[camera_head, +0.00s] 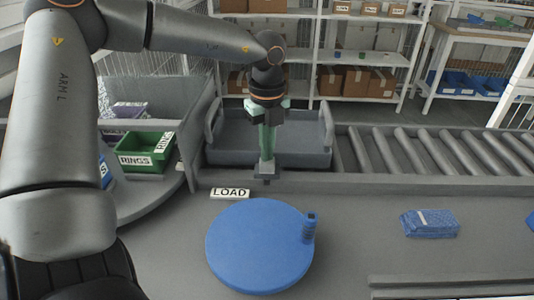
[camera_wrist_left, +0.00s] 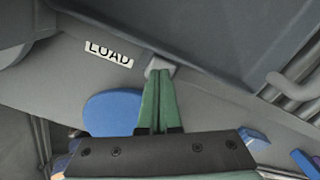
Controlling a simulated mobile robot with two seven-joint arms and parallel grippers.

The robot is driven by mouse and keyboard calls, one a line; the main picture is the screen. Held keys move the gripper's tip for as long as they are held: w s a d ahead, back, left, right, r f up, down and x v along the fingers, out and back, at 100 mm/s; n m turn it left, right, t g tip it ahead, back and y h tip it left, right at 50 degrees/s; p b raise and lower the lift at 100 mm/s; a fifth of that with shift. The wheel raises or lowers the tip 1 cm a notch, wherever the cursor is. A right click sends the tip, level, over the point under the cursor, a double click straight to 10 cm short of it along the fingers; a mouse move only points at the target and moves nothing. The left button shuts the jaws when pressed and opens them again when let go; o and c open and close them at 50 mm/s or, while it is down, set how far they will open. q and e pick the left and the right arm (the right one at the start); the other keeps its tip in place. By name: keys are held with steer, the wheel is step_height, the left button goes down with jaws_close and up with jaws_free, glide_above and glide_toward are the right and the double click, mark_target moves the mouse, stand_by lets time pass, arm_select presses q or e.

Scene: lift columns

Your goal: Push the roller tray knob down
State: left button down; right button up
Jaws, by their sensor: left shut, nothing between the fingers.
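The roller tray (camera_head: 232,157) is a grey open tray at the left end of the roller line, behind the LOAD sign. A small grey knob (camera_head: 266,171) sits at its front edge. My left gripper (camera_head: 267,160) has green fingers pointing down, closed together, with nothing between them. Its tips are right at the top of the knob and seem to touch it, partly hiding it. In the left wrist view the closed fingertips (camera_wrist_left: 159,74) overlap the light grey knob (camera_wrist_left: 160,64). My right gripper is not in view.
A blue packet (camera_head: 430,223) lies at right. Grey rollers (camera_head: 430,150) run right from the tray. A green RINGS bin (camera_head: 143,152) stands left. The LOAD sign (camera_head: 230,193) lies before the tray.

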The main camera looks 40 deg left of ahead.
arm_select(q)
step_height(320, 180, up, 9)
steer(key=p, duration=0.5)
stand_by(0.6)
